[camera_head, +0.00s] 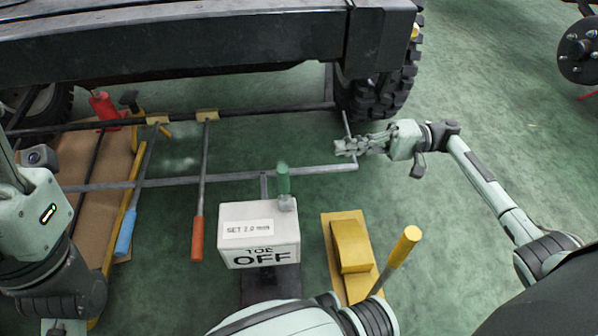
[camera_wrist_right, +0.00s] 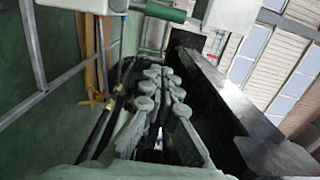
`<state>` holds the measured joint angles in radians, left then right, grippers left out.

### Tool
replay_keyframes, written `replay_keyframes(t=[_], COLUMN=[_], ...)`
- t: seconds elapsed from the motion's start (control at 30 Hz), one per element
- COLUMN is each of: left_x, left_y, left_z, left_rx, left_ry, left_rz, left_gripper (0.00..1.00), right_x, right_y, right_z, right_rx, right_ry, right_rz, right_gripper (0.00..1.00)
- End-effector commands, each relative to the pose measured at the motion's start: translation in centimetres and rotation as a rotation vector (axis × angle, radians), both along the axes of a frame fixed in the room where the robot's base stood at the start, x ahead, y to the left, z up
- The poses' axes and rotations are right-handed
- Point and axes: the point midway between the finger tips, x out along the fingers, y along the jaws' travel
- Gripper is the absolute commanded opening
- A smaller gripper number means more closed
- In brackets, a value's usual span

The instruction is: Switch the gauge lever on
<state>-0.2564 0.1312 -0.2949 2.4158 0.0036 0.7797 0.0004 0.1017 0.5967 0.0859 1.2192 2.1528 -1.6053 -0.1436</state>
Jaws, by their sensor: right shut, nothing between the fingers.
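The gauge lever (camera_head: 283,180) has a green grip and stands upright at the right side of a white gauge box (camera_head: 258,212). The box is labelled "SET 2.0 mm" and "TOE OFF". My right gripper (camera_head: 340,147) is shut and empty, beyond and to the right of the lever, apart from it, near the end of a grey bar. In the right wrist view the shut fingers (camera_wrist_right: 160,85) fill the middle, and a green grip (camera_wrist_right: 160,11) shows at the top edge. My left arm shows at the left edge; its fingers are not in view.
A black chassis beam (camera_head: 180,45) and a tyre (camera_head: 380,92) stand behind. An orange-handled lever (camera_head: 197,238) and a blue-handled lever (camera_head: 125,232) lie left of the box. A yellow block (camera_head: 350,245) and yellow-handled lever (camera_head: 403,247) are to its right.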

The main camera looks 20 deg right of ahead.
Motion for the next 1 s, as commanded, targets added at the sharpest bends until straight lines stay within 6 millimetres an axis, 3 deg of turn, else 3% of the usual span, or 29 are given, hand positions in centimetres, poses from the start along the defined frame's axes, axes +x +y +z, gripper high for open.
replay_keyframes(t=[0.13,0.57,1.0], left_x=[-1.1,-1.1,-1.0], left_y=[0.4,0.4,0.3], left_z=[0.0,0.0,-0.2], left_rx=[-0.018,-0.018,-0.010], left_ry=[-0.066,-0.065,-0.067], left_rz=[-0.002,-0.002,-0.003], left_gripper=[0.40,0.40,0.40], right_x=[0.0,0.2,2.2], right_y=[0.0,1.0,9.4], right_z=[-0.5,-0.4,-0.4], right_rx=[0.000,0.001,0.002], right_ry=[-0.001,-0.001,-0.001], right_rz=[0.000,0.001,0.002], right_gripper=[0.00,0.00,0.00])
